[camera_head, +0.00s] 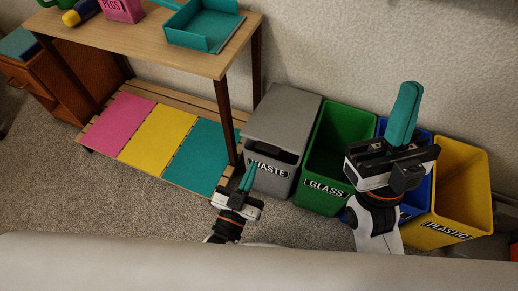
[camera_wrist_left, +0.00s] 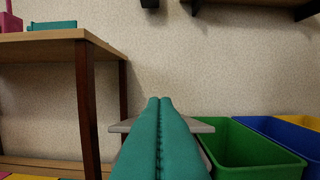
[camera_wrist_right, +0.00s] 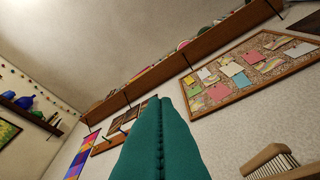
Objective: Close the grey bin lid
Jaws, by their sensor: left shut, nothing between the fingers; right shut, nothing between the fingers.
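The grey bin (camera_head: 268,183) with a WASTE label stands on the floor right of the table. Its flat grey lid (camera_head: 283,118) lies over the top, with a dark gap between its front edge and the bin front; I cannot tell the exact lid angle. My left gripper (camera_head: 248,177) is shut and empty, in front of the bin, its fingers overlapping the label in the head view. In the left wrist view its teal fingers hide the middle of the lid (camera_wrist_left: 201,127). My right gripper (camera_head: 406,112) is shut and empty, pointing up before the blue bin.
Right of the grey bin stand an open green GLASS bin (camera_head: 323,188), a blue bin (camera_head: 424,195) and a yellow PLASTIC bin (camera_head: 450,215). A wooden table (camera_head: 150,45) with a low coloured shelf (camera_head: 160,140) stands left. The wall is close behind; carpet is free at lower left.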

